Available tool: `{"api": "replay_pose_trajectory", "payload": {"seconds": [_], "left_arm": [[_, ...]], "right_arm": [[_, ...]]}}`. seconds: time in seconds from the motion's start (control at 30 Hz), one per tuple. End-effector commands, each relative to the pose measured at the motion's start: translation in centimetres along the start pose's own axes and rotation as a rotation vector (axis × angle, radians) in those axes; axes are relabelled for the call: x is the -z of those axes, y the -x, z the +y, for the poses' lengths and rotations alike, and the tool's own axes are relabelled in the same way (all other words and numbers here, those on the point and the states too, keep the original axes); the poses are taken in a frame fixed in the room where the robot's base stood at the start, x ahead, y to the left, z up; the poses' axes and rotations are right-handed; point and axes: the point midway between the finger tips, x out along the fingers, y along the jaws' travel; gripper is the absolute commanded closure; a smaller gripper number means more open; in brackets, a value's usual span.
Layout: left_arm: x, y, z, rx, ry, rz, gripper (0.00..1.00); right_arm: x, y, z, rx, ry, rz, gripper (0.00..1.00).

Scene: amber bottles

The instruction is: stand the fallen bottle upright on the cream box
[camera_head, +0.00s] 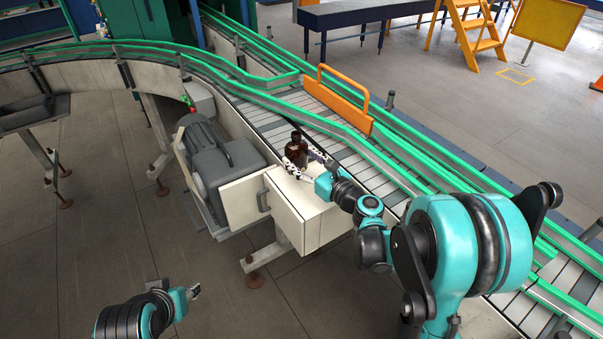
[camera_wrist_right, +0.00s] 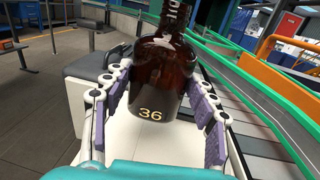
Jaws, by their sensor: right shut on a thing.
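The amber bottle (camera_head: 296,149) is upright at the far end of the cream box (camera_head: 303,212), beside the conveyor. In the right wrist view the brown bottle (camera_wrist_right: 165,75) stands neck up, with a yellow "36" low on its side and its top cut off. My right gripper (camera_head: 302,165) is shut on it, with padded fingers on both sides of the bottle, as the right wrist view also shows (camera_wrist_right: 160,100). The bottle's base is over the pale box top (camera_wrist_right: 155,145); I cannot tell whether it touches. My left gripper (camera_head: 193,292) is low at the left, far from the box, its fingers unclear.
The roller conveyor (camera_head: 275,118) with green rails runs right behind the box. An orange guard (camera_head: 338,100) stands over it. A grey motor (camera_head: 215,158) sits left of the box.

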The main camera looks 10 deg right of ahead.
Motion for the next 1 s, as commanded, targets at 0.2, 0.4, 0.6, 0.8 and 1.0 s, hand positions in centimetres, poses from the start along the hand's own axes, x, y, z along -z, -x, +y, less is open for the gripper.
{"api": "replay_pose_trajectory", "payload": {"seconds": [0.2,0.4,0.6,0.8,1.0], "left_arm": [[-0.8,-1.1,0.0,0.0,0.0,0.0,0.6],[-0.9,-1.3,0.0,0.0,0.0,0.0,0.6],[-1.0,-1.5,0.0,0.0,0.0,0.0,0.6],[-1.1,-1.5,0.0,0.0,0.0,0.0,0.6],[-1.1,-1.5,0.0,0.0,0.0,0.0,0.6]], "right_arm": [[2.8,0.0,0.0,-0.001,0.0,0.0,0.75],[3.8,0.0,0.0,-0.001,0.0,0.0,0.75],[3.9,0.0,0.0,-0.001,0.0,0.001,0.75],[4.0,0.0,0.0,-0.001,0.0,0.001,0.22],[4.0,0.0,0.0,-0.001,0.0,0.001,0.22]]}}
